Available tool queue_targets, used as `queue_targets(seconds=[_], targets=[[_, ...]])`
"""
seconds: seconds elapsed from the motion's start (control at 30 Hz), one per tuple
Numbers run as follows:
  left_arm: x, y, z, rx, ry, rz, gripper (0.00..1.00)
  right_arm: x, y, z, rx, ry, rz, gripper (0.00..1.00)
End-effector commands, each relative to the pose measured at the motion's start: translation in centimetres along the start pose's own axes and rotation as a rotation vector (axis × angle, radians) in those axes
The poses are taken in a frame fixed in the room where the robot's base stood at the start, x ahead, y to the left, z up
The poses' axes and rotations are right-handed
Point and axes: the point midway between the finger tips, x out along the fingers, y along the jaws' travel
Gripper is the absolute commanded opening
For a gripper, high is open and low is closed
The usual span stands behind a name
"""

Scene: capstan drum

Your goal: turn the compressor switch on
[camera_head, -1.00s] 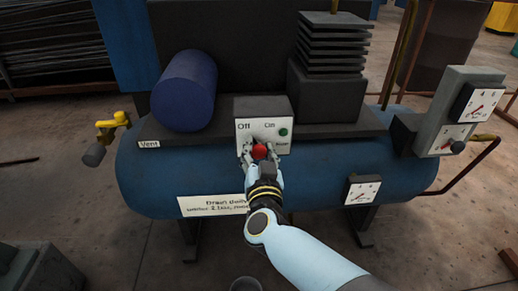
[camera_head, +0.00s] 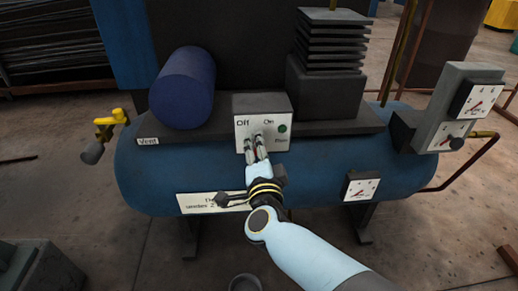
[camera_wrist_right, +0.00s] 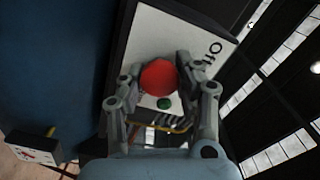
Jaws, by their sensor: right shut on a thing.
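The compressor switch box (camera_head: 262,104) is grey with a white front plate, marked Off on the left and On on the right. A green lamp (camera_head: 282,128) sits on the plate's right side; it also shows in the wrist view (camera_wrist_right: 164,103). My right gripper (camera_head: 257,143) is at the lower middle of the plate. In the wrist view, the right gripper's fingers (camera_wrist_right: 157,76) are closed on the sides of the round red switch knob (camera_wrist_right: 158,77). In the head view the fingers mostly hide the knob, so its setting cannot be told. My left gripper is out of view.
The blue tank (camera_head: 150,180) carries a dark blue motor (camera_head: 183,88) and a finned block (camera_head: 328,60). A yellow vent valve (camera_head: 112,122) is at left, gauges (camera_head: 478,97) at right. A lower gauge (camera_head: 361,188) is near my forearm.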

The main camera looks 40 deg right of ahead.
Motion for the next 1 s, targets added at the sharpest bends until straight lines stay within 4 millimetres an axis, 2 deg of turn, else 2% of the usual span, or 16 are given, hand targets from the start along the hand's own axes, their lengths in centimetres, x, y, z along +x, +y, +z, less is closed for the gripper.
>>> queue_targets(seconds=[0.3,0.5,1.0], targets=[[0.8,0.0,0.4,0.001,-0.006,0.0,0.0,-0.1,0.4,0.1,0.25,-0.001,0.004,0.01],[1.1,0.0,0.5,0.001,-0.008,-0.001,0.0,-0.1,0.4,0.1,0.353,-0.001,0.004,0.01],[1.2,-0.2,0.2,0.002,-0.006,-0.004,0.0,-0.1,0.4,0.1,0.431,-0.002,0.005,0.01]])
